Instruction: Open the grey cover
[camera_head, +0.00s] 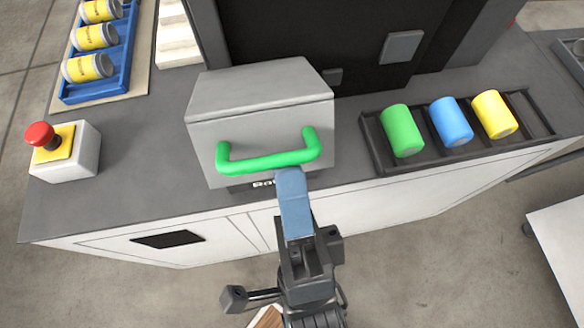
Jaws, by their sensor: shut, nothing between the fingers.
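The grey cover (258,95) is a box-like hood on the dark grey counter, left of centre. It is down. A green bar handle (268,157) runs across its front face. My gripper (290,172) is shut and empty, with its blue-grey fingers pointing up the picture. The fingertips are just below the right part of the handle. I cannot tell whether they touch the handle or the cover. My fingers hide part of a dark label with white letters (263,184) under the cover.
A red emergency button (40,134) on a white box stands at left. A blue tray (123,68) with yellow cans is at back left. A dark rack (375,143) with green, blue and yellow cylinders lies at right. A dark machine (290,30) stands behind the cover.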

